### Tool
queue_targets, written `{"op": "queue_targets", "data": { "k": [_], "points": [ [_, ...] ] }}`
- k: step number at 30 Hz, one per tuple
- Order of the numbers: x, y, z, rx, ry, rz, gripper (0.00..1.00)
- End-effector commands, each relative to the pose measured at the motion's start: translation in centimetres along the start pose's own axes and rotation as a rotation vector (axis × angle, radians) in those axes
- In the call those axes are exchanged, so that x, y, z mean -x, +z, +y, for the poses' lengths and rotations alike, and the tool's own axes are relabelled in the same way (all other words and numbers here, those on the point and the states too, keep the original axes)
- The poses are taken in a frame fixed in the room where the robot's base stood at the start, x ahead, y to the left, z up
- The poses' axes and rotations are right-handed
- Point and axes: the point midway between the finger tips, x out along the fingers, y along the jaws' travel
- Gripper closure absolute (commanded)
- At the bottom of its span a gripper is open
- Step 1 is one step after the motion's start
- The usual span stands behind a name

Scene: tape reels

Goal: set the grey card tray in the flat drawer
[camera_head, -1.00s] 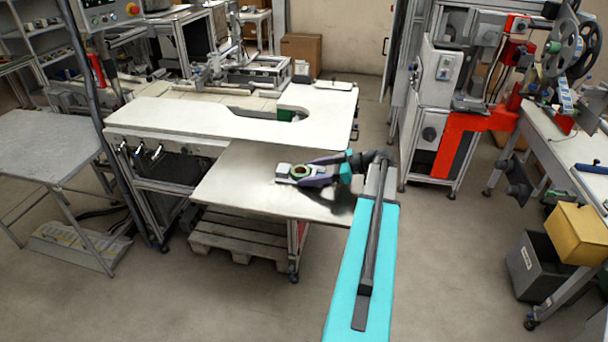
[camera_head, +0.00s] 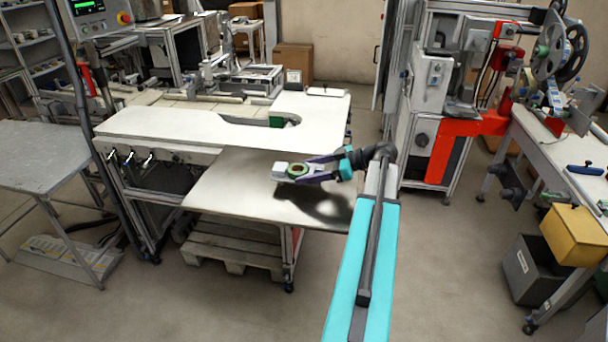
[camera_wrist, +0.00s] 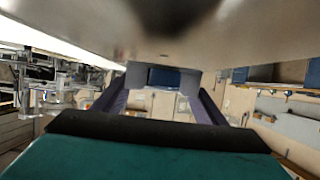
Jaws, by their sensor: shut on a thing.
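My gripper (camera_head: 304,171), with purple fingers and a teal wrist, reaches in from the right over the flat drawer (camera_head: 225,187), a pale board pulled out below the worktop. It is shut on a small light-grey piece, which I take for the grey card tray (camera_head: 280,170). A green ring with a brown middle shows on or at the tray, between the fingers. A dark shadow lies on the drawer below my gripper, and the tray looks held above the surface. In the wrist view the tray (camera_wrist: 163,77) is grey with a dark blue patch, between both fingers.
The white worktop (camera_head: 180,126), with a curved cut-out, stands behind and above the drawer. A wooden pallet (camera_head: 225,247) lies below. A grey metal table (camera_head: 45,150) is at left; a red-and-grey reel machine (camera_head: 440,140) is at right. Much of the drawer is bare.

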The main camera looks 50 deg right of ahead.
Motion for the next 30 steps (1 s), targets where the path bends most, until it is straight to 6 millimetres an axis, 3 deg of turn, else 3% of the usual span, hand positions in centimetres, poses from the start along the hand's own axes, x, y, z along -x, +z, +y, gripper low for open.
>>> {"op": "queue_targets", "data": {
  "k": [18,24,30],
  "points": [
    [10.0,3.2,-4.1,0.001,0.002,0.000,0.62],
    [12.0,3.7,-4.9,0.001,0.001,0.000,0.62],
    [12.7,3.8,-5.2,0.001,-0.001,0.000,0.62]
  ]
}}
